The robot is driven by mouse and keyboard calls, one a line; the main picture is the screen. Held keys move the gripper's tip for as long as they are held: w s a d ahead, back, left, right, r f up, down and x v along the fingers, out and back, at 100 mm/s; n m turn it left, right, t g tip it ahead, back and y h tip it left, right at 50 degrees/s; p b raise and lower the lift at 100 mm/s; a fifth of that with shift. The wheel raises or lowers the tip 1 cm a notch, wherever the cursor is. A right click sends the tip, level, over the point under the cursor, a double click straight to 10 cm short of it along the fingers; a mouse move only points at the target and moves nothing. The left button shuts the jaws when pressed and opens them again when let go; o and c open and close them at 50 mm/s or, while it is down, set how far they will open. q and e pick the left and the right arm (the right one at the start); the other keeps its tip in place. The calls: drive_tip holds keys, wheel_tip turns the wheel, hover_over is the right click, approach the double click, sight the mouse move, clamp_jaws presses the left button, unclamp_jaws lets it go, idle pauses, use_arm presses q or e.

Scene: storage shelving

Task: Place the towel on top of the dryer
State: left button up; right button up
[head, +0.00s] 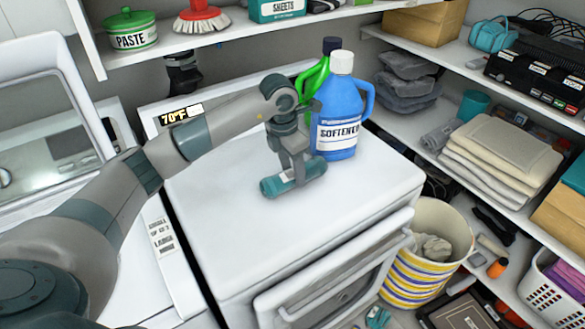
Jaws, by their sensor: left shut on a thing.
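The towel (275,187) is a small teal roll with a pale mark on it, low in my left gripper (294,172). My left gripper points down, shut on the towel. The towel is over the middle of the white dryer's top (235,228); I cannot tell whether it touches the surface. The gripper hides part of the towel. My right gripper is not in view.
A blue softener bottle (341,112) stands on the dryer close to the right of my gripper, with a green-handled bottle (313,78) behind it. The dryer's front part is clear. Loaded shelves and a striped basket (408,280) stand at the right.

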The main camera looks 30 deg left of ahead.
use_arm(q)
drive_tip(key=shift+f, duration=0.4)
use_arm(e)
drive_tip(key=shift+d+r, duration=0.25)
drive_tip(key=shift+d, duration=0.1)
use_arm(q)
drive_tip(key=shift+f, duration=0.1)
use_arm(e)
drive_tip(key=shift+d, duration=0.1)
use_arm(q)
drive_tip(key=shift+f, duration=0.1)
drive_tip(key=o, duration=1.2)
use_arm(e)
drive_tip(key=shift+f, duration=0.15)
